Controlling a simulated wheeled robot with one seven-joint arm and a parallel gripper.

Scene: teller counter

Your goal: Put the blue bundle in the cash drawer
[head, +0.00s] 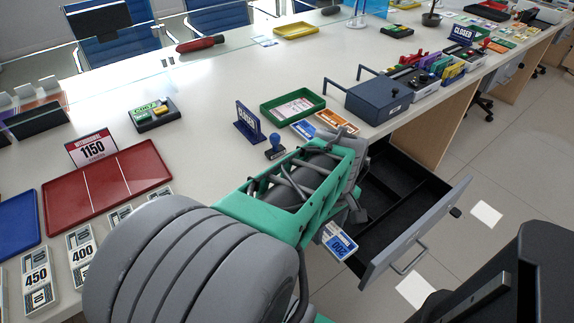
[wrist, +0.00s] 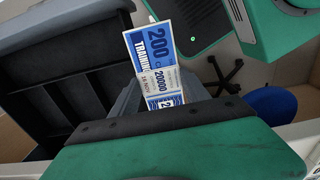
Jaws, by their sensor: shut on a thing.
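The blue bundle (head: 338,243), marked 200, hangs below my gripper (head: 350,215) in the head view. In the wrist view the blue bundle (wrist: 152,62) sticks out past the gripper's edge, with its lower end hidden. My gripper is shut on it. The cash drawer (head: 432,228) is pulled open below the counter, with a black, divided inside. The bundle is at the drawer's near left side in the head view; I cannot tell whether it is over the drawer. In the wrist view the drawer (wrist: 70,75) lies to the left of the bundle.
A green tray (head: 292,108), a blue stamp (head: 275,148) and a dark blue cash box (head: 378,100) stand near the drawer.

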